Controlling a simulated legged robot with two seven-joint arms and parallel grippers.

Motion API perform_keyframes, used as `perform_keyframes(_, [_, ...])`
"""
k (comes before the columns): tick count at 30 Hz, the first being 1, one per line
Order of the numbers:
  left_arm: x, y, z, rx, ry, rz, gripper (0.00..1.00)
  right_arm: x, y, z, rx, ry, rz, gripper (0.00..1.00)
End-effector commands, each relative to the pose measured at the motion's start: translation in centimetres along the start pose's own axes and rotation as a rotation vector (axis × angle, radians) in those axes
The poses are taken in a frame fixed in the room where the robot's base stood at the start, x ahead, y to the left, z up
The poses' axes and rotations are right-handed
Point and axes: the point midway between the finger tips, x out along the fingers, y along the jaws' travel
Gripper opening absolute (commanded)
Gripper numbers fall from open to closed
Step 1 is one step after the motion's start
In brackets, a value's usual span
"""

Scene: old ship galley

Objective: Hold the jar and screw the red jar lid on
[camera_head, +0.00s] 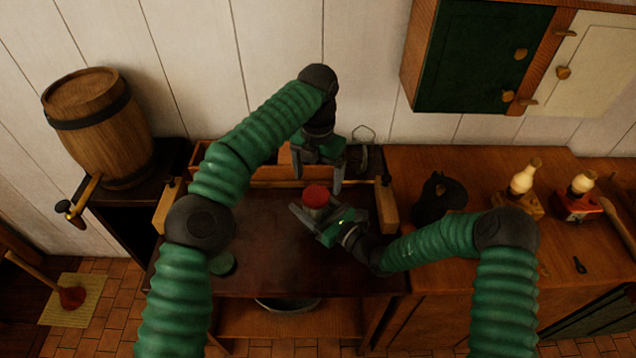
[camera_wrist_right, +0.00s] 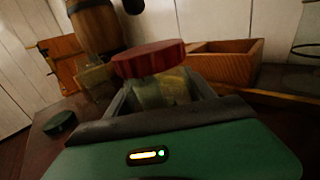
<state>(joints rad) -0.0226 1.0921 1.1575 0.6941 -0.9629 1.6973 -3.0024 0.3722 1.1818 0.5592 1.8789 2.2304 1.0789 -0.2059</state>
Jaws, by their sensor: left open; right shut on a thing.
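The red jar lid (camera_head: 316,195) sits on top of the jar, which stands at the middle of the dark table. The wrist view shows the red lid (camera_wrist_right: 148,60) over the yellowish glass jar (camera_wrist_right: 163,90). I cannot tell how tightly the lid is seated. My right gripper (camera_head: 308,213) is shut around the jar's body from the front right, below the lid. My left gripper (camera_head: 317,180) points down, open and empty, with its fingers above and behind the lid, apart from it as far as I can see. The jar's lower part is hidden.
A green round lid (camera_head: 222,264) lies on the table at the left. A wooden box (camera_head: 262,173) stands behind the jar. A black kettle (camera_head: 440,197) and two lamps (camera_head: 522,180) stand on the right counter. A barrel (camera_head: 100,130) stands at the left. The table's front is clear.

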Motion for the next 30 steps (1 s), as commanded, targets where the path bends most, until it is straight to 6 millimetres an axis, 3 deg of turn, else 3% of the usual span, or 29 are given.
perform_keyframes(9, [-0.02,-0.01,-0.04,-0.018,0.002,0.001,0.79,-0.02,-0.08,-0.03,0.000,0.001,-0.002,0.00])
perform_keyframes(13, [0.03,-0.06,-0.13,-0.195,0.009,0.003,0.79,-0.02,-0.08,-0.02,0.000,0.001,-0.002,0.00])
perform_keyframes(17, [0.12,-0.06,-0.31,-0.575,0.021,0.010,0.79,-0.02,-0.08,-0.02,0.000,0.001,-0.002,0.00])
perform_keyframes(30, [-0.72,0.00,-0.61,-2.115,0.024,0.042,0.79,-0.02,-0.07,-0.02,0.000,0.001,-0.002,0.00])
